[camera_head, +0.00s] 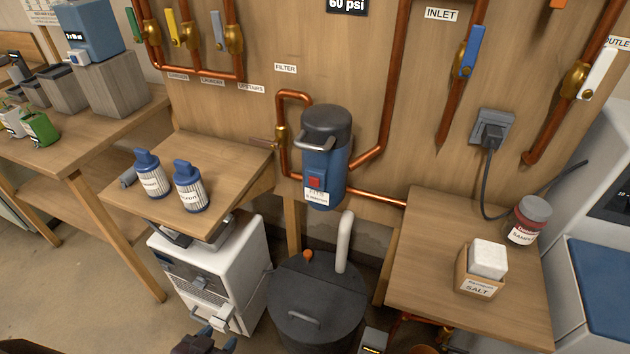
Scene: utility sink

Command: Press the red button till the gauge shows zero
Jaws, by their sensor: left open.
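The red button (315,180) is on the front of the blue filter housing (325,155), which has a dark grey cap and handle and hangs on the wooden wall panel among copper pipes. A sign reading "60 psi" (346,5) is cut off at the top edge; I cannot make out a gauge dial or needle. My left gripper (216,338) is at the bottom edge, open, with little more than its fingertips showing. It is low and to the left of the button, well apart from it. My right gripper is not in view.
A white drawer unit (240,265) and a dark lidded tank (315,300) stand below. On the right, a wooden table (420,250) holds a salt box (480,275) and a red-labelled jar (528,220).

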